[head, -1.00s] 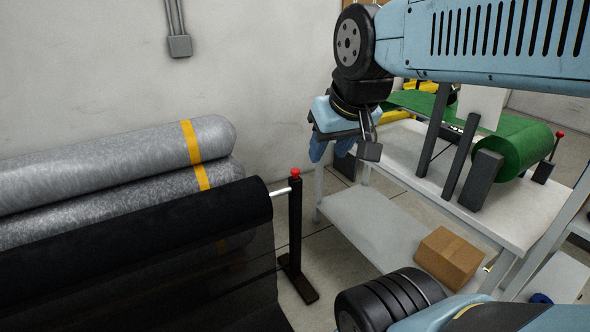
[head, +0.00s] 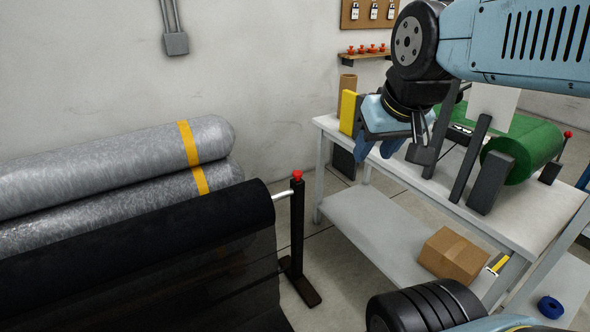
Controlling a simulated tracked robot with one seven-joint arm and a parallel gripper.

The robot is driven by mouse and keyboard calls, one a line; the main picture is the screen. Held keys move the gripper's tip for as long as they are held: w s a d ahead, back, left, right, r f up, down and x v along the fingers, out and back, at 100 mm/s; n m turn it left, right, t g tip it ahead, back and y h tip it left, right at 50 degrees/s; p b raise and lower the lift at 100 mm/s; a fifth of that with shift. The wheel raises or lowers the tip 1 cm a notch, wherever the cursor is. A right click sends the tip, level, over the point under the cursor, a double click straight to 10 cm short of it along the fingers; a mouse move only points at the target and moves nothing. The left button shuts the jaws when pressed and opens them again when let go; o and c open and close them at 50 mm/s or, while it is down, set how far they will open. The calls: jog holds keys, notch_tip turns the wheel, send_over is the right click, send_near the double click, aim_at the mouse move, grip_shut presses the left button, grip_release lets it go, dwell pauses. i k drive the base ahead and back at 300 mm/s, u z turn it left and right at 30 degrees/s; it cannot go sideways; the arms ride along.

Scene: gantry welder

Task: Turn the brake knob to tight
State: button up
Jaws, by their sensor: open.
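A red knob (head: 297,176) sits on top of a dark upright post (head: 297,230) at the end of the black roll (head: 150,245). A second red knob (head: 567,134) stands at the right end of the green roll (head: 525,152) on the white table. I cannot read a mark on either knob. My gripper (head: 378,150) is open and points down near the table's left end. It looks empty and is up and to the right of the post's knob, apart from it in the picture.
Grey rolls (head: 110,165) with yellow bands lie behind the black roll. The white table (head: 400,170) has dark uprights and a lower shelf with a cardboard box (head: 452,255). A wall shelf (head: 365,55) carries several small red knobs. Floor shows between post and table.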

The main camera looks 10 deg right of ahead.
aim_at(297, 175)
jog(key=z, duration=0.05)
jog(key=i, duration=1)
jog(key=u, duration=0.1)
